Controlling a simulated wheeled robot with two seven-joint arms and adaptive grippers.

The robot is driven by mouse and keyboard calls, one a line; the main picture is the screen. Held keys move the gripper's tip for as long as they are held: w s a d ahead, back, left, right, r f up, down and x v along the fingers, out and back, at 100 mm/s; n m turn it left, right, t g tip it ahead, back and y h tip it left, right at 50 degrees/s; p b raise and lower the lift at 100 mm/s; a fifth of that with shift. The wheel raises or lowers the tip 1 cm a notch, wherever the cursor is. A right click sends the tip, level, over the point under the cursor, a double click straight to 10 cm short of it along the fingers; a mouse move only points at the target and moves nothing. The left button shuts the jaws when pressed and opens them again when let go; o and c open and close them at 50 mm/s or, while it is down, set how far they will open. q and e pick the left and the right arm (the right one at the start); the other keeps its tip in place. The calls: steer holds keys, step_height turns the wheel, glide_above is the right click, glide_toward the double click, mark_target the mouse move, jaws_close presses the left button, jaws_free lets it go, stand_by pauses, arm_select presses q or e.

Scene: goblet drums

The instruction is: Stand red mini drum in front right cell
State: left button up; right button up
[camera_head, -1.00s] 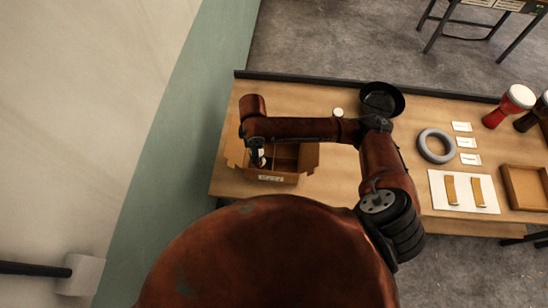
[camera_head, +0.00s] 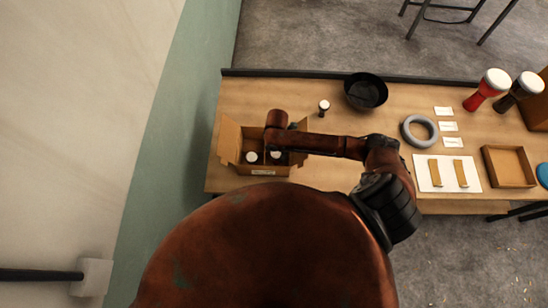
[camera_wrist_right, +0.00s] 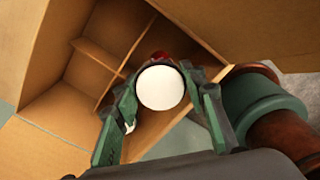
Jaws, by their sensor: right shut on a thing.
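The divided cardboard box (camera_head: 229,139) stands at the left of the table. My right gripper (camera_head: 280,155) is over its front right part and shut on the red mini drum, whose white head (camera_head: 276,155) faces up. In the right wrist view the white head (camera_wrist_right: 161,87) sits between the fingers of my right gripper (camera_wrist_right: 163,100), with a little red showing behind it. I cannot tell whether its base touches the cell floor. Another white drum head (camera_head: 251,157) shows in the front left cell. My left gripper is out of view.
A dark mini drum (camera_head: 323,107) stands behind the box, left of a black bowl (camera_head: 366,91). A grey ring (camera_head: 420,131), white cards, a mat (camera_head: 424,183) with wooden bars, a tray (camera_head: 508,167) and larger red (camera_head: 487,90) and dark (camera_head: 519,92) drums are to the right.

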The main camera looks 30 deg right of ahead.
steer(key=shift+f, duration=2.45)
steer(key=o, duration=1.2)
steer(key=shift+f, duration=0.1)
steer(key=shift+c, duration=0.2)
step_height(320, 180, up, 12)
steer(key=shift+r, duration=0.15)
